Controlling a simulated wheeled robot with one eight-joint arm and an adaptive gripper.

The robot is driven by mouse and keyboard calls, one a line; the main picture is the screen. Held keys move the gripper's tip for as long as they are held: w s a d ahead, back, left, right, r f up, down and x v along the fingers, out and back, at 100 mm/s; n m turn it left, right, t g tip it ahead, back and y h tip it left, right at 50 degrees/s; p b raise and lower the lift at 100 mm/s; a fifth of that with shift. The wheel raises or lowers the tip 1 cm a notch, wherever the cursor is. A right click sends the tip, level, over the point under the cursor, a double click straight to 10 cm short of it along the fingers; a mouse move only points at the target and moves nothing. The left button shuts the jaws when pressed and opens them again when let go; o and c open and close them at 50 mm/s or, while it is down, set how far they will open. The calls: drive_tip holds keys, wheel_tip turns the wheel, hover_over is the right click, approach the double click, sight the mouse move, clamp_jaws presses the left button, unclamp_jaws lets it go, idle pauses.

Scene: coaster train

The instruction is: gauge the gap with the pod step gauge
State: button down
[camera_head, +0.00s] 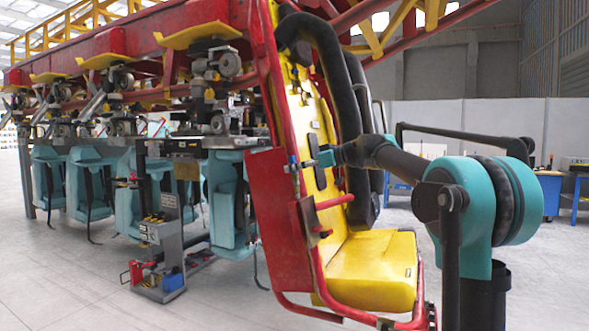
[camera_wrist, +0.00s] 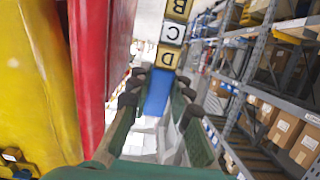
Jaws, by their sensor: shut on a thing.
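The pod step gauge shows in the wrist view, with a blue handle (camera_wrist: 158,92) and a stack of yellow and white blocks lettered D, C and B (camera_wrist: 172,32) reaching to the top edge. My gripper (camera_wrist: 160,108) is shut on the blue handle, one finger on each side. In the head view my gripper (camera_head: 310,162) is beside the red frame of the pod with the yellow seat (camera_head: 372,270). The gauge is too small there to make out clearly. The red side panel (camera_wrist: 92,60) is left of the gauge; I cannot tell whether they touch.
Teal pods (camera_head: 90,185) hang in a row at the left. A red and grey stand (camera_head: 160,235) is on the floor before them. A blue bench (camera_head: 550,195) is at the right. Shelves with boxes (camera_wrist: 280,120) show in the wrist view. The foreground floor at left is clear.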

sight(298, 188)
drive_tip(key=shift+s+d+f, duration=0.1)
drive_tip(key=shift+d+f, duration=0.15)
drive_tip(key=shift+f, duration=0.9)
drive_tip(key=shift+s+d+f, duration=0.1)
drive_tip(key=shift+d+f, duration=0.1)
drive_tip(key=shift+f, duration=0.95)
drive_tip(key=shift+s+d+f, duration=0.1)
drive_tip(key=shift+d+f, duration=0.15)
drive_tip(key=shift+f, duration=0.9)
idle(4.6)
